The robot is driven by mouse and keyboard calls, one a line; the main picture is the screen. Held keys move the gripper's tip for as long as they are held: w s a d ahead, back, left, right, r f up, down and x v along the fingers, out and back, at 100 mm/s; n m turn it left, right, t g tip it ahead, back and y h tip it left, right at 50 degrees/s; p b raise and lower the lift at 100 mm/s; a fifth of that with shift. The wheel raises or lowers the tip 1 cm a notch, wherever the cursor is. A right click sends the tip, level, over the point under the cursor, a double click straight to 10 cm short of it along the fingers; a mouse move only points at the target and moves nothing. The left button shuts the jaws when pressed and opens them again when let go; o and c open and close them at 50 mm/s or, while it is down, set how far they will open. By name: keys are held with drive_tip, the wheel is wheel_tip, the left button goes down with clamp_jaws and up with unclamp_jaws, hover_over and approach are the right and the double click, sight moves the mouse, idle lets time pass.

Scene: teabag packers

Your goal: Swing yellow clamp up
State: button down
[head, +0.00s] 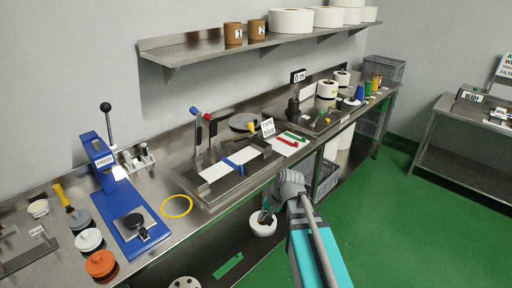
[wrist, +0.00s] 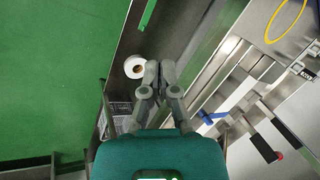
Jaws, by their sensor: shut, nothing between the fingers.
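A small yellow piece (head: 253,126), which may be the yellow clamp, shows at the back of the steel sealing fixture (head: 208,201) in the head view. It is too small to tell its tilt. My gripper (head: 265,216) is in front of the bench's front edge, away from that piece. In the wrist view my gripper (wrist: 158,66) has its fingers together and empty, beside the fixture's edge. A yellow clamp is not clear in the wrist view.
Levers with a blue knob (head: 193,111) and a red knob (head: 207,117) stand up from the fixture. A blue press (head: 122,205) and a yellow ring (head: 177,206) are to its left. A white roll (head: 263,225) lies below the bench top. Green floor is free at right.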

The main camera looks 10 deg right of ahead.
drive_tip(key=w+f+m+t+y+b, duration=0.1)
drive_tip(key=w+m+t+y+b, duration=0.5)
drive_tip(key=w+m+b, duration=0.65)
drive_tip(key=w+d+r+m+t+y+b, duration=0.1)
drive_tip(key=w+d+r+m+t+b, duration=0.2)
drive_tip(key=w+d+m+t, duration=0.5)
drive_tip(key=w+d+m+b, duration=0.1)
drive_tip(key=w+d+m, duration=0.2)
drive_tip(key=w, duration=0.3)
drive_tip(key=shift+d+m, duration=0.3)
drive_tip(key=shift+m, duration=0.15)
drive_tip(key=shift+w+r, duration=0.15)
drive_tip(key=w+a+r+p, duration=0.4)
drive_tip(key=w+a, duration=0.3)
drive_tip(key=w, duration=0.2)
drive_tip(key=shift+w+r+p, duration=0.3)
drive_tip(key=shift+r+p, duration=0.1)
drive_tip(key=shift+r, duration=0.2)
